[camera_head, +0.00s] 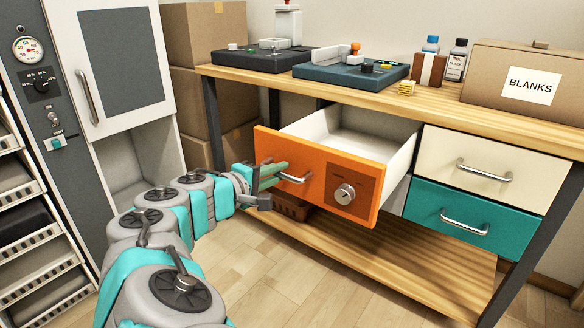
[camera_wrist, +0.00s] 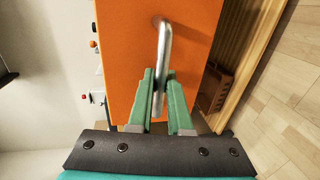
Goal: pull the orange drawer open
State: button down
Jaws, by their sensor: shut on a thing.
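The orange drawer (camera_head: 312,158) stands pulled out from the wooden workbench, and its white inside shows from above. In the wrist view the handle (camera_wrist: 164,42) runs down between the two fingertips (camera_wrist: 159,78). The part of the handle between the fingers is partly hidden.
A cream drawer (camera_head: 484,169) and a teal drawer (camera_head: 470,217) beside the orange one are closed. A tall cabinet (camera_head: 118,60) stands at the left. A brown basket (camera_head: 291,206) sits below the orange drawer. The wooden floor (camera_head: 262,270) in front is clear.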

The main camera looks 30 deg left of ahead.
jog(key=shift+s+f, duration=0.1)
jog(key=shift+s, duration=0.6)
jog(key=c, duration=0.8)
grip_release()
jog(key=shift+c, duration=0.2)
